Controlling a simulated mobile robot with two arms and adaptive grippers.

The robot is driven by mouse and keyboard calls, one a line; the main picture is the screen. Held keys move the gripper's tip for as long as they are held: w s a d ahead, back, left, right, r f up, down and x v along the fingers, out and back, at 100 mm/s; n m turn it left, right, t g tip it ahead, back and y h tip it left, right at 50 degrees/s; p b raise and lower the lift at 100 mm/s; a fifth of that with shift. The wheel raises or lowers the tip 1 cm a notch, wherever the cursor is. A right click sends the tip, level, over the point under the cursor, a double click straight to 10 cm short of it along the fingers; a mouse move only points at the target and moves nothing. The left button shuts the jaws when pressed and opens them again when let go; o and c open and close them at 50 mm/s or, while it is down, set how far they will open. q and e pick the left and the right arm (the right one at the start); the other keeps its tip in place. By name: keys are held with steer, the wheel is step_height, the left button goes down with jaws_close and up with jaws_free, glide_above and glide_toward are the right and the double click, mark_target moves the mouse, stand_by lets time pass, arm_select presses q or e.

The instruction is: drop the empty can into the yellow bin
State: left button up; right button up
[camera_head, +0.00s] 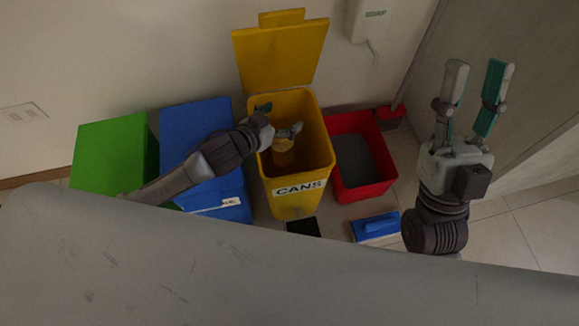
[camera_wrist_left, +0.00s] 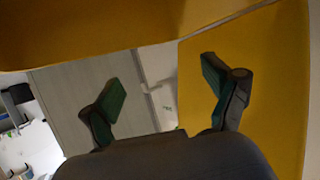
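The yellow bin (camera_head: 298,198), labelled CANS, stands against the wall with its lid up. A yellowish can (camera_head: 283,153) shows inside its opening, just below my left gripper; whether it rests on anything is hidden. My left gripper (camera_head: 280,118) is over the bin's opening with its fingers spread. In the left wrist view, nothing is between the fingers (camera_wrist_left: 164,88) and yellow bin surfaces (camera_wrist_left: 270,85) surround them. My right gripper (camera_head: 477,75) is open and empty, pointing up at the right, away from the bin.
A blue bin (camera_head: 190,125) and a green bin (camera_head: 108,150) stand left of the yellow one. A red open container (camera_head: 365,190) stands to its right. A blue brush-like item (camera_head: 376,226) lies on the floor. A grey surface (camera_head: 200,275) fills the foreground.

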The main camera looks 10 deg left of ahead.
stand_by(0.3)
arm_select(q)
steer(key=v, duration=1.2)
